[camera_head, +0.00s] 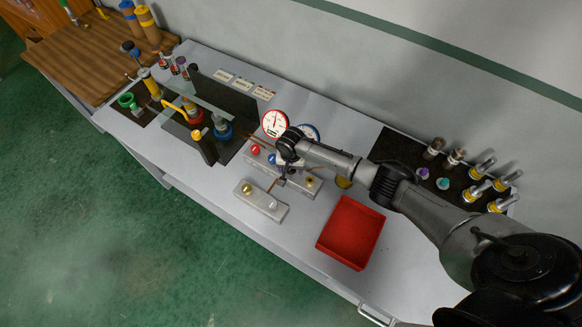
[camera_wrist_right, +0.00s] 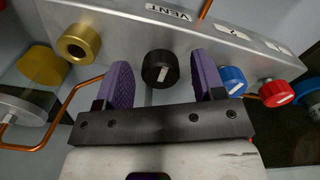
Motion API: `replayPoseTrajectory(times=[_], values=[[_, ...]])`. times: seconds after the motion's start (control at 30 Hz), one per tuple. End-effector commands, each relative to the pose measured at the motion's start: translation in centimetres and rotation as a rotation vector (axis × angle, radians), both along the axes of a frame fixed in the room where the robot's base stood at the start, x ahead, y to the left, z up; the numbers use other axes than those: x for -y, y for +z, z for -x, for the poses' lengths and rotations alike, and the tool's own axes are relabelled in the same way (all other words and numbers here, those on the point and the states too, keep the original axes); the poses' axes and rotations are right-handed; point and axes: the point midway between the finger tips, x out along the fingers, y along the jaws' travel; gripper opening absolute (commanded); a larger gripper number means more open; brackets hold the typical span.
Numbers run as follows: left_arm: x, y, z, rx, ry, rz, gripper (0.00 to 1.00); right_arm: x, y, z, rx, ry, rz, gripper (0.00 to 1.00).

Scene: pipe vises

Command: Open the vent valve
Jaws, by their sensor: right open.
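The vent valve is a black knob (camera_wrist_right: 151,76) with a white mark, on a grey metal manifold (camera_wrist_right: 98,17) with a VENT label (camera_wrist_right: 167,12) above it in the right wrist view. My right gripper (camera_wrist_right: 162,75) is open, with its two purple fingers on either side of the black knob. A gap shows on both sides, and I cannot tell how deep the fingers reach. In the head view my right gripper (camera_head: 281,181) is over the manifold (camera_head: 300,188) and hides the knob. My left gripper is not in view.
A blue knob (camera_wrist_right: 232,80) and a red knob (camera_wrist_right: 276,93) are right of the black knob, and a gold fitting (camera_wrist_right: 79,43) is left. Copper pipes run nearby. A red tray (camera_head: 351,232), a small block (camera_head: 260,201) and dial gauges (camera_head: 274,123) stand around the manifold.

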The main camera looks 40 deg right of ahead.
Motion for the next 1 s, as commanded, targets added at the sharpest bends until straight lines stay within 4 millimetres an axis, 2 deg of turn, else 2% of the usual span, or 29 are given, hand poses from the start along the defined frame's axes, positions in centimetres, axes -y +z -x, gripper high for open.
replayPoseTrajectory(times=[0.17, 0.7, 1.0], values=[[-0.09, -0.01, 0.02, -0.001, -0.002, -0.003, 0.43, 0.0, 0.01, 0.0, 0.0, 0.0, 0.0, 0.63], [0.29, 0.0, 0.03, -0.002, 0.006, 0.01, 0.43, 0.02, 0.02, 0.01, 0.0, 0.0, 0.0, 0.14], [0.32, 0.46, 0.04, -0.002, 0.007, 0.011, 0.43, 0.04, 0.13, 0.04, -0.001, 0.056, 0.0, 0.14]])
